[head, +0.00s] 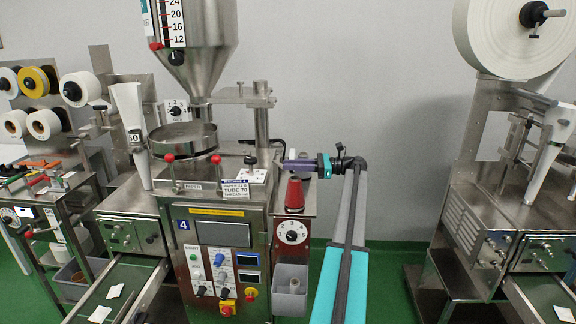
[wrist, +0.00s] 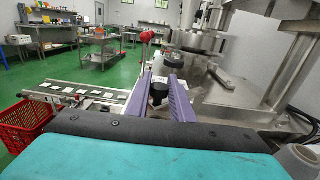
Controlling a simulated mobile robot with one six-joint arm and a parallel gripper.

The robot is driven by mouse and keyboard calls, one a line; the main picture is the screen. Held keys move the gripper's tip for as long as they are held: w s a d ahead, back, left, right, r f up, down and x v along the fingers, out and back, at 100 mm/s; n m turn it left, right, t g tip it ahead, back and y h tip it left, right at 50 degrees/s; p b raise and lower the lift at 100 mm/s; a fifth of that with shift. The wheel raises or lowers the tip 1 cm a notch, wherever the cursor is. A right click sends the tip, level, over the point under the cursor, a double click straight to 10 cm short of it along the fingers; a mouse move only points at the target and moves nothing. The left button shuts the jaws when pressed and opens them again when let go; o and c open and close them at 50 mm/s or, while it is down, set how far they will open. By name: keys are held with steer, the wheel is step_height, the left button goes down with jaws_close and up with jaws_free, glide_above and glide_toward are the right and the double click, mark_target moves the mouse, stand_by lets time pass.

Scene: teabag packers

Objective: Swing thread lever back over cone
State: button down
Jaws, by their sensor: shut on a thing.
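My gripper (head: 290,164) reaches in from the right in the head view, level and pointing left at the machine's right side. Its purple fingers also show in the wrist view (wrist: 160,78), shut on a black knob (wrist: 158,93), which appears to be the thread lever's end. The rest of the lever is hidden or too small to tell apart. A red thread cone (head: 294,195) stands upright on the machine's side shelf, just below the fingers in the head view. I cannot tell the red cone in the wrist view.
A numbered dial (head: 292,232) and a grey bin (head: 291,288) sit below the cone. A round steel pan (head: 183,138) and a post (head: 261,120) stand left of my gripper. A red crate (wrist: 27,122) stands at left in the wrist view. Open wall space lies right of my arm.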

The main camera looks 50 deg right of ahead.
steer(key=shift+w+a+r, duration=0.15)
steer(key=shift+w+r, duration=0.05)
steer(key=shift+w, duration=0.05)
steer(key=c, duration=1.5)
jaws_free()
steer(key=shift+w+f, duration=0.1)
steer(key=shift+c, duration=0.2)
